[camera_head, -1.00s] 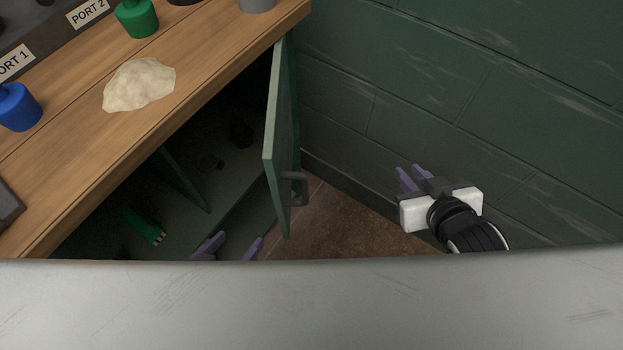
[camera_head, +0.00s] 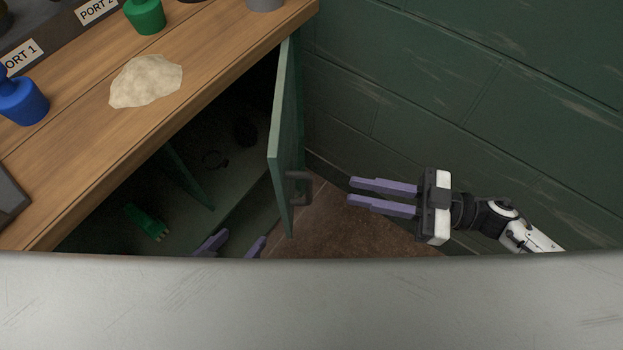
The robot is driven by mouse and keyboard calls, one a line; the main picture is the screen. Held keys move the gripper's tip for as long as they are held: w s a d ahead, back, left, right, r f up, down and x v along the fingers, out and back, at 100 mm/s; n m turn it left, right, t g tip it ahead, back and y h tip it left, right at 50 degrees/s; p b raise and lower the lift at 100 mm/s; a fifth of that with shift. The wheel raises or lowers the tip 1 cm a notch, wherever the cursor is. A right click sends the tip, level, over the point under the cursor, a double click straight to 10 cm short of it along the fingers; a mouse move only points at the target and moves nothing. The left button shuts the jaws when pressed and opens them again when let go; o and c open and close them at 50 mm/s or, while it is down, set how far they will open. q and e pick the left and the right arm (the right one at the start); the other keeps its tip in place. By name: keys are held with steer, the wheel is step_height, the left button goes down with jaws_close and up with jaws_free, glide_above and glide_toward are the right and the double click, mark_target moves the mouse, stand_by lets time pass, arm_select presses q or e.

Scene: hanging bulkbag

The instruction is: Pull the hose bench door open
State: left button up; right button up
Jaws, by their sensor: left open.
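The green bench door (camera_head: 285,135) stands swung well out from the cabinet under the wooden bench (camera_head: 150,115). Its dark bar handle (camera_head: 300,188) is on the door's right-hand face, low down. My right gripper (camera_head: 348,192) is to the right of the handle, with its two purple fingers parted, empty and pointing left at the handle, apart from it. My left gripper (camera_head: 234,246) shows only its two purple fingertips, parted, low in front of the cabinet opening and left of the door. The rest of it is hidden behind the grey surface in front.
A green connector (camera_head: 146,221) lies inside the dark cabinet. A blue cap (camera_head: 24,102), a green cap (camera_head: 145,14) and a beige lump (camera_head: 146,81) are on the bench. A green block wall (camera_head: 450,80) stands at the right. Brown floor (camera_head: 345,225) is clear between door and wall.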

mark_target(311, 184)
steer(key=x, duration=1)
steer(key=shift+s+a+b, duration=0.1)
steer(key=shift+s+b, duration=0.05)
steer(key=shift+b, duration=0.2)
jaws_close()
